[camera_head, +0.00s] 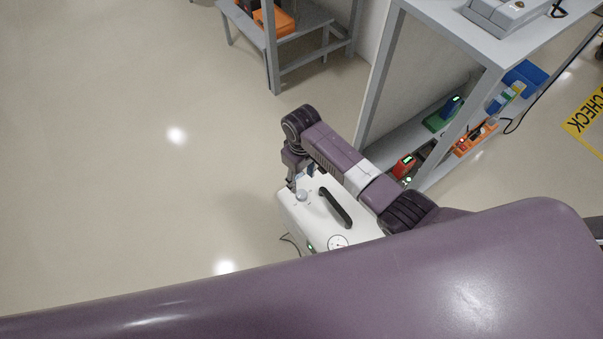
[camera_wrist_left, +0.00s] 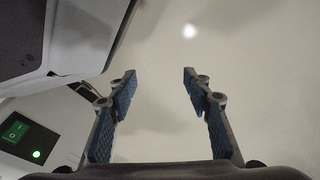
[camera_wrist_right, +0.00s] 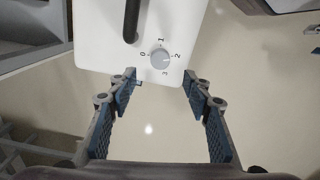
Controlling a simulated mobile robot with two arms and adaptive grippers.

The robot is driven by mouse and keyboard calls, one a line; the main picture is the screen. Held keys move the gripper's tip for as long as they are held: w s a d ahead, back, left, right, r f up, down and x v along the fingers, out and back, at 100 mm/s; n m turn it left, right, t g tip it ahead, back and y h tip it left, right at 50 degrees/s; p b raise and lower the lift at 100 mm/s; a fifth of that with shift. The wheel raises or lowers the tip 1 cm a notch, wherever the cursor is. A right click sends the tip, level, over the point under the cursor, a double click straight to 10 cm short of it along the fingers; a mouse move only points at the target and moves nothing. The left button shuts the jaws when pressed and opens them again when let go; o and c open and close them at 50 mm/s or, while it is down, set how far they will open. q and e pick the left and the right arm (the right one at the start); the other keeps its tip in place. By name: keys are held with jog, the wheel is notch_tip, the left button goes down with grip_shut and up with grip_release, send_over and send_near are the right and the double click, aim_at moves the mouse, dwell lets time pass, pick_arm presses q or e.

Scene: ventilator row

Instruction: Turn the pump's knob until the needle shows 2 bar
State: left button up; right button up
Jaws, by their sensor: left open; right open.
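The pump (camera_head: 318,222) is a white box with a black handle (camera_head: 335,207) on top, standing below the rack in the head view. Its round gauge (camera_head: 338,243) is partly visible, but too small to read the needle. The grey knob (camera_wrist_right: 161,58) has marks 0, 1, 2 and 3 around it in the right wrist view; its pointer is unclear. My right gripper (camera_wrist_right: 158,80) is open, with the knob ahead between its fingertips and nothing held. My left gripper (camera_wrist_left: 158,82) is open and empty over floor; it is hidden in the head view.
A grey rack (camera_head: 375,95) with coloured devices on its lower shelf stands beside the pump. A low grey table (camera_head: 318,20) stands farther back. Open floor (camera_head: 130,180) lies left.

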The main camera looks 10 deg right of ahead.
jog(key=shift+r, duration=1.1)
